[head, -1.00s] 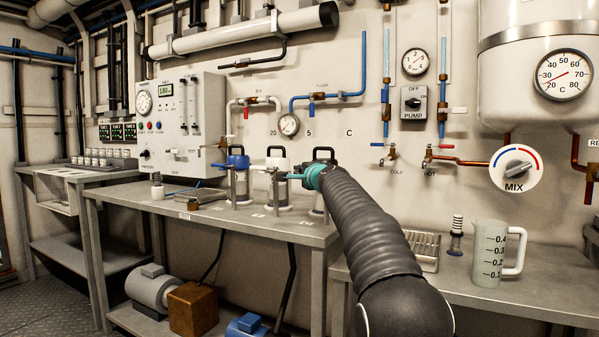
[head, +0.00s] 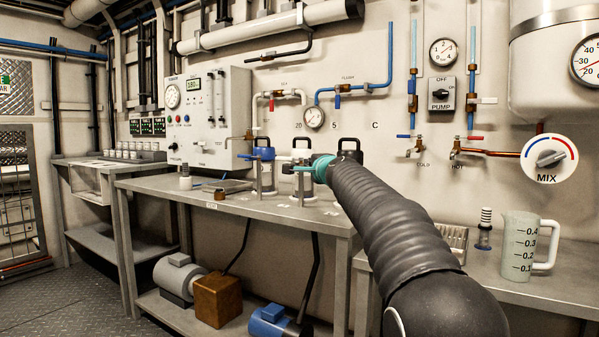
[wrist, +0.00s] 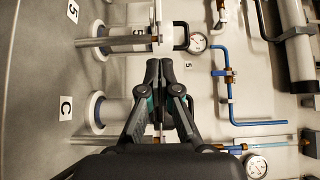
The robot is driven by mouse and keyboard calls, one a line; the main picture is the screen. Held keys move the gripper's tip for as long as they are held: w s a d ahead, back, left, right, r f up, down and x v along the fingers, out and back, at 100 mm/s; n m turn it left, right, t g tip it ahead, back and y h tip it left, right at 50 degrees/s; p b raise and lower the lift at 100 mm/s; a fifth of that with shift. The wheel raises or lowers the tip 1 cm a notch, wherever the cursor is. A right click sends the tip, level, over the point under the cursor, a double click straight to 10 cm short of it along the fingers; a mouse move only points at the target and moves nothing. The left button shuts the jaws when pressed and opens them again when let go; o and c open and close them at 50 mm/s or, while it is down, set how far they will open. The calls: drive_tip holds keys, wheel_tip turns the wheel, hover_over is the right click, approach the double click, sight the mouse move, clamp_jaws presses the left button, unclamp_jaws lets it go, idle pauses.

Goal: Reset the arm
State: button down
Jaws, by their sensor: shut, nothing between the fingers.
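My arm (head: 400,230) reaches from the lower right of the head view toward the bench, ending in a teal wrist part (head: 322,168) in front of the filter canisters. In the wrist view my gripper (wrist: 158,66) has its two dark fingertips together with nothing between them. The wrist picture is turned sideways. A canister by the C label (wrist: 98,112) shows partly behind the gripper, and another by the 5 label (wrist: 105,40) lies to its upper left. I cannot tell whether the fingers touch anything.
The canisters, one blue-topped (head: 264,165), one white-topped (head: 303,180) and one black-topped (head: 349,150), stand on the metal bench (head: 235,207). Floor at left (head: 90,300) is clear.

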drive_tip(key=s+a, duration=0.4)
drive_tip(key=s, duration=0.1)
drive_tip(key=s+a+f+n+g+y, duration=0.1)
drive_tip(key=s+f+n+g, duration=0.15)
drive_tip(key=f, duration=0.45)
drive_tip(key=s+a+f+n+g, duration=0.2)
drive_tip(key=f+n, duration=0.2)
drive_tip(key=f, duration=0.3)
drive_tip(key=s+d+f+n+g, duration=0.2)
drive_tip(key=s+f+n+g, duration=0.2)
drive_tip(key=s+f, duration=0.3)
drive_tip(key=s+d+f+n+g+h+p, duration=0.1)
drive_tip(key=s+d+f+p, duration=0.1)
drive_tip(key=s, duration=1)
drive_tip(key=s+d+f+n+g+h+p, duration=0.1)
drive_tip(key=s+d, duration=0.4)
drive_tip(key=s, duration=0.8)
drive_tip(key=s+d+f+n+g+h+p, duration=0.1)
drive_tip(key=s+d+f+n+h+p, duration=0.1)
drive_tip(key=s, duration=1.1)
wheel_tip(320, 180, down, 2)
drive_tip(key=shift+s+d+f+n+h+p, duration=0.15)
drive_tip(key=shift+d+n+h+p, duration=0.35)
drive_tip(key=shift+d+p, duration=0.5)
drive_tip(key=c, duration=1.9)
unclamp_jaws()
drive_tip(key=shift+d+g, duration=0.1)
drive_tip(key=shift+g, duration=0.15)
